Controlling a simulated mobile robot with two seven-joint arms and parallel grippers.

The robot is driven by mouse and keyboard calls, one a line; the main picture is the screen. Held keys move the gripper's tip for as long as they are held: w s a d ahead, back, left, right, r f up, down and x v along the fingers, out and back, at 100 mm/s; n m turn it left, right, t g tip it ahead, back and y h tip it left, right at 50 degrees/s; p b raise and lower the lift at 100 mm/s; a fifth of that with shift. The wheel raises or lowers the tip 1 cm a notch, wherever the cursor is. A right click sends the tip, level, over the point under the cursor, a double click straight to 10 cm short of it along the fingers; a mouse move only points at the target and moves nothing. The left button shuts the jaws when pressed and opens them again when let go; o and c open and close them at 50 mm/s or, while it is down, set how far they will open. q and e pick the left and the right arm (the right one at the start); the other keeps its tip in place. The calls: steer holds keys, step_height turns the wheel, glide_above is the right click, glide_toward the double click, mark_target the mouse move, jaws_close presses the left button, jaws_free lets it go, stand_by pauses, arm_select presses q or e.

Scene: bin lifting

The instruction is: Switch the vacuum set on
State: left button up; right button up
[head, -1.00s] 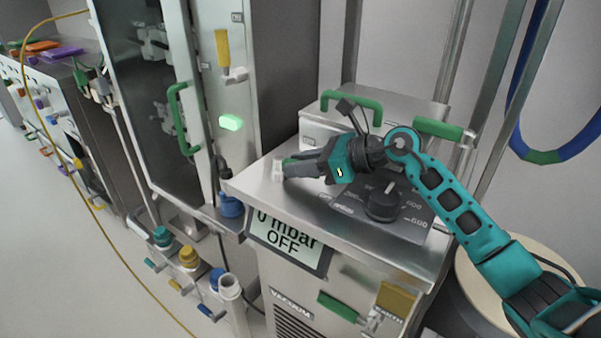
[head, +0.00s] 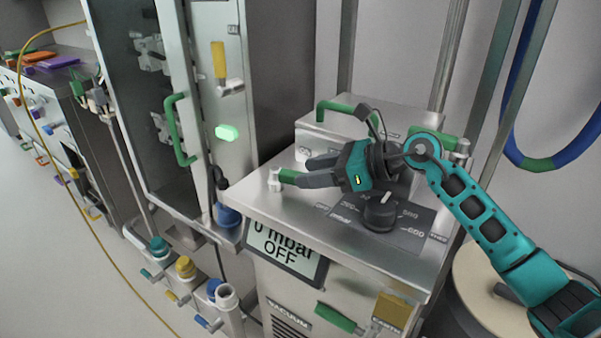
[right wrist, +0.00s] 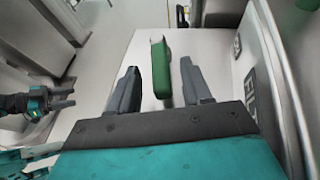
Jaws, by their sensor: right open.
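The vacuum set (head: 345,283) is a steel cabinet whose front display (head: 283,252) reads "0 mbar OFF". A green lever (head: 289,176) on a white fitting (head: 274,181) sits at the left of its top. My right gripper (head: 305,172) is open just right of the lever, low over the top. In the right wrist view the green lever (right wrist: 161,70) lies between the two spread fingers, with gaps on both sides. A black dial (head: 381,212) sits below the gripper. My left gripper (right wrist: 62,98) shows small in the right wrist view; its jaw state is unclear.
A raised steel box with green handles (head: 346,106) stands at the back of the top. A tall glass-door cabinet (head: 190,100) stands to the left. Several coloured valves (head: 185,267) are low at left. A round drum (head: 470,280) is at right.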

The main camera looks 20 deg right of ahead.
steer(key=shift+v, duration=1.95)
arm_select(q)
steer(key=shift+c, duration=0.2)
